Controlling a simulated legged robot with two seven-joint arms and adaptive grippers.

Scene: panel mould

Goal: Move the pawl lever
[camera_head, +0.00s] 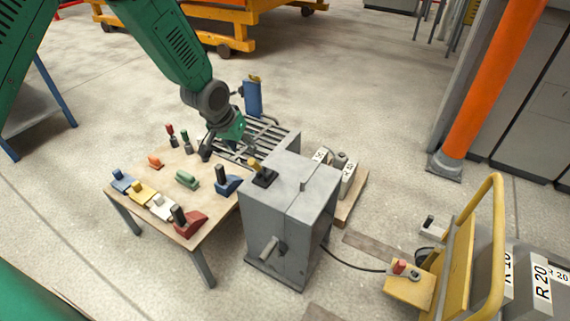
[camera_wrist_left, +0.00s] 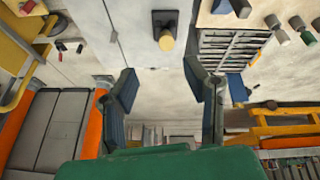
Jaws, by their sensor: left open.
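A short lever with a yellow knob (camera_head: 253,163) stands on a black base on top of a grey metal box (camera_head: 282,221). I cannot tell for sure that this is the pawl lever. In the left wrist view the yellow knob (camera_wrist_left: 166,40) shows ahead of the fingers, roughly between their lines. My left gripper (camera_head: 224,146) is above the table and grate, up and left of the knob. Its two fingers (camera_wrist_left: 163,90) are spread apart with nothing between them. A grey handle (camera_head: 269,249) sticks out from the box's front. My right gripper is in neither view.
A wooden table (camera_head: 152,208) left of the box holds several coloured blocks and levers, including a blue one (camera_head: 228,181) close to the box. A slatted grate (camera_head: 262,138) lies behind. A yellow-railed cart (camera_head: 455,262) stands at the right. Floor is free in front.

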